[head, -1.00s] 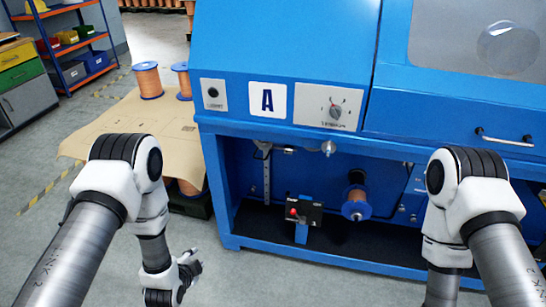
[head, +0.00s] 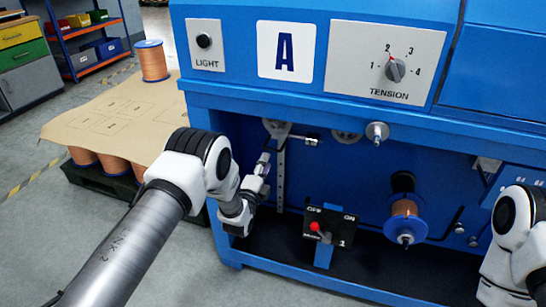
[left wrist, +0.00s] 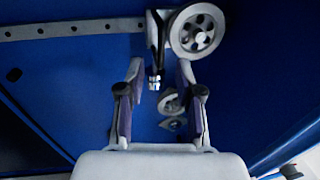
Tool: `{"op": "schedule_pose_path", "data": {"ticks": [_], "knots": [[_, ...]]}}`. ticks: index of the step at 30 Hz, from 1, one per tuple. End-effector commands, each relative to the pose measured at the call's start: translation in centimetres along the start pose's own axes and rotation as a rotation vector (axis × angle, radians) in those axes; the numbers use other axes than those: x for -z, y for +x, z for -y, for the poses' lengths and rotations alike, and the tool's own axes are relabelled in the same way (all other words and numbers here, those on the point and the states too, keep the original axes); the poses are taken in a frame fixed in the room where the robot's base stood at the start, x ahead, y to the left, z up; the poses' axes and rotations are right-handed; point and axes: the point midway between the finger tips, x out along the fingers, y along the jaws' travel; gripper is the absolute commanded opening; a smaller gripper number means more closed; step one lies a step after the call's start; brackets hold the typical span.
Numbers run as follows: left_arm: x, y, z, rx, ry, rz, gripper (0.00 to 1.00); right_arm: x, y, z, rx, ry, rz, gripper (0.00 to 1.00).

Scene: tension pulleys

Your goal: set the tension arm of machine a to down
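My right gripper is out of view.
A tension dial (head: 395,70) and light switch (head: 204,40) are above. A switch box with red knob (head: 330,226) and a copper spool (head: 404,210) occupy the recess. A pallet with spools (head: 110,168) stands left.

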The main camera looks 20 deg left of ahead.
Motion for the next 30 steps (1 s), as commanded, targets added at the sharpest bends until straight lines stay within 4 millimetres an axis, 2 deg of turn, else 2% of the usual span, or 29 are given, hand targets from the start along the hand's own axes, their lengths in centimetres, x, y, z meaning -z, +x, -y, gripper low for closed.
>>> {"op": "schedule_pose_path", "data": {"ticks": [9, 13, 19, 22, 30], "knots": [[0.0, 5.7, -0.1, 0.002, 0.000, 0.000, 0.35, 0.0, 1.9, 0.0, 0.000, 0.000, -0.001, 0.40], [0.0, 6.6, 0.1, 0.001, 0.000, 0.000, 0.35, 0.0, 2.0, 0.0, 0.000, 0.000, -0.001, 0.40], [0.0, 6.7, 0.1, -0.001, 0.000, 0.000, 0.35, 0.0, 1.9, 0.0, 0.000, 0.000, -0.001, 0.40], [0.0, 6.6, 0.1, -0.001, 0.000, 0.000, 0.00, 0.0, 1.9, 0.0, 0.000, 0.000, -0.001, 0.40], [0.0, 6.6, 0.0, -0.001, 0.000, 0.001, 0.00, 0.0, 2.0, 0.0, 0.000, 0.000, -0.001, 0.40]]}}
